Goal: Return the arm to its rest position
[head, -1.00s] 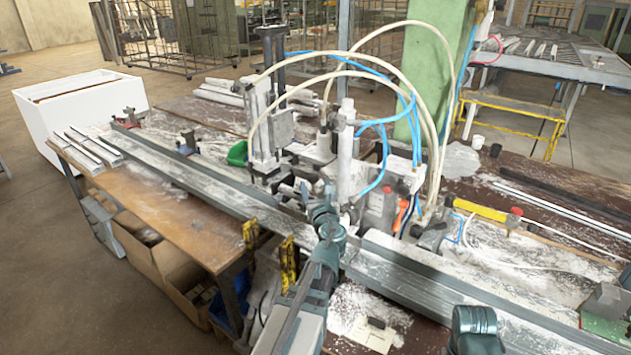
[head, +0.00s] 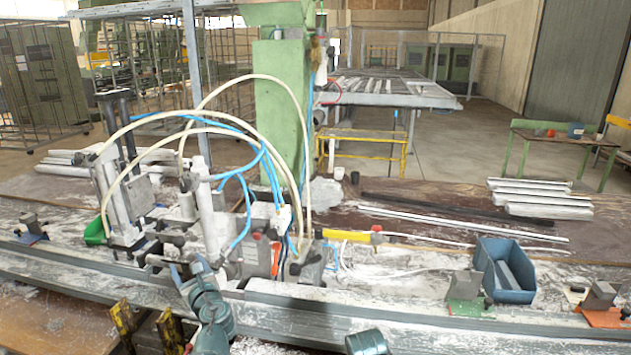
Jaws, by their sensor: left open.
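My left arm comes up from the lower left, and its gripper (head: 184,272) is at the metal rail (head: 90,272) in front of the clamp machine (head: 215,225). It is open. It overlaps the machine's lower front in the picture; I cannot tell whether it touches anything. I see nothing held between its fingers. A rounded teal part of my other arm (head: 368,342) shows at the bottom edge, and the right gripper is out of view.
White and blue hoses (head: 262,140) arch over the machine. A blue bin (head: 504,270) stands on the bench at right, near clamp blocks (head: 468,292). Yellow clamps (head: 124,318) stand left of my arm. White profiles (head: 540,198) lie at the back right.

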